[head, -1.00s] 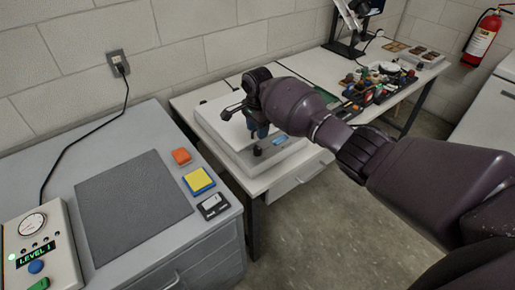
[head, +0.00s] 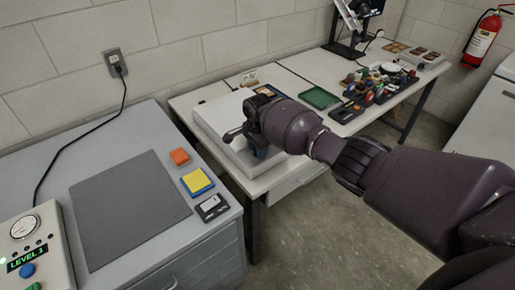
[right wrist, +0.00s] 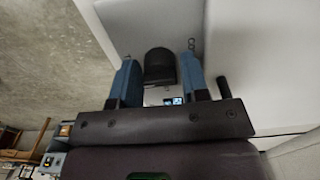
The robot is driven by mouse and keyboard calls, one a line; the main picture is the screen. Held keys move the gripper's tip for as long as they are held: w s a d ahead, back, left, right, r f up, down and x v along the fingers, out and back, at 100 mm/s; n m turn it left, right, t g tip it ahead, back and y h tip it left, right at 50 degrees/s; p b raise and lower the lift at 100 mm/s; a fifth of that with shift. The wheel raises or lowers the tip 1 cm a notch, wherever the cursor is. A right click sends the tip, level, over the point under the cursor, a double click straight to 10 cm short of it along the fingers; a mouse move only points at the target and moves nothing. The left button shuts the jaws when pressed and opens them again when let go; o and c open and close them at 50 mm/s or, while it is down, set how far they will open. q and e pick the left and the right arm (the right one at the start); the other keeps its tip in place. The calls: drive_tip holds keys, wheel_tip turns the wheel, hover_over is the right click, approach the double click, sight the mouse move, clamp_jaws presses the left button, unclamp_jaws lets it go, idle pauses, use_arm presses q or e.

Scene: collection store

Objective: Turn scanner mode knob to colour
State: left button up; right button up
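The scanner is a pale flat box (head: 211,117) on the white table, left of centre in the head view. In the right wrist view its dark knob (right wrist: 160,66) stands between the two blue fingers of my right gripper (right wrist: 158,70). The fingers flank the knob, with what looks like a thin gap on each side, so the gripper is open around it. A small lit display (right wrist: 173,101) shows behind the knob. In the head view my right gripper (head: 259,150) hides the knob and its markings, so its setting is not readable. My left gripper is not in view.

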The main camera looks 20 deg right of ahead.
drive_tip(key=c, duration=0.5)
drive_tip(key=shift+c, duration=0.2)
